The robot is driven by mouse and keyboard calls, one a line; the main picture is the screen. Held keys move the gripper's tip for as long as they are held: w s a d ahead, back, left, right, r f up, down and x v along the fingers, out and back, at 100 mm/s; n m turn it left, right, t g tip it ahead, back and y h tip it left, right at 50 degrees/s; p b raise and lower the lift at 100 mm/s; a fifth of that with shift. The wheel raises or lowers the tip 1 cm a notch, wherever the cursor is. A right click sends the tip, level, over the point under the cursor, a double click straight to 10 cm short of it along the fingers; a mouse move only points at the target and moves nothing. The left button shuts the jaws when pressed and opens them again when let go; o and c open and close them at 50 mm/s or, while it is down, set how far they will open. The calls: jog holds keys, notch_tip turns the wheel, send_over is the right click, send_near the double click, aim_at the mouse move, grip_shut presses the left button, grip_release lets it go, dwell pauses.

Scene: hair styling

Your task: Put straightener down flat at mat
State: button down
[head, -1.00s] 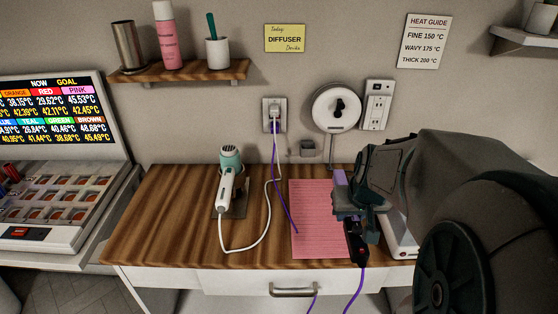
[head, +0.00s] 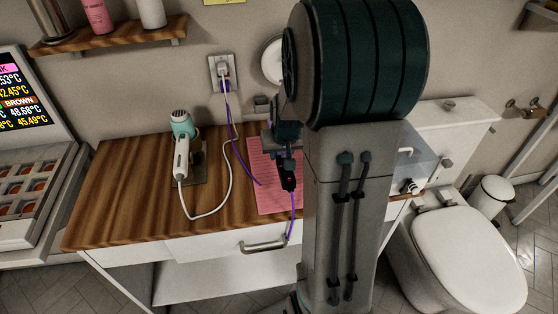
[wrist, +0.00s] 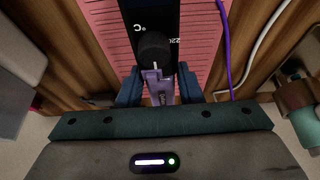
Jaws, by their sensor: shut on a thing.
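The straightener (head: 289,181) is a slim dark tool with a purple cord at its near end, over the pink ribbed mat (head: 266,198) in the head view. In the wrist view its black body (wrist: 150,14) shows temperature markings and a dark round knob over the mat (wrist: 196,40). My gripper (wrist: 160,92) is shut on its purple part, between the two blue-grey fingers. In the head view my gripper (head: 286,146) is partly hidden by my arm. I cannot tell whether the straightener touches the mat.
A white and teal hair dryer (head: 182,150) sits in its holder left of the mat, its white cord looping across the wooden counter (head: 120,190). The purple cord (head: 240,150) runs to the wall outlet (head: 223,74). A toilet (head: 455,255) stands at right.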

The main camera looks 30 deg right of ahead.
jog(key=shift+w+f, duration=0.15)
jog(key=shift+f, duration=1.9)
jog(key=shift+f, duration=0.2)
jog(key=c, duration=1)
grip_release()
jog(key=shift+r, duration=0.1)
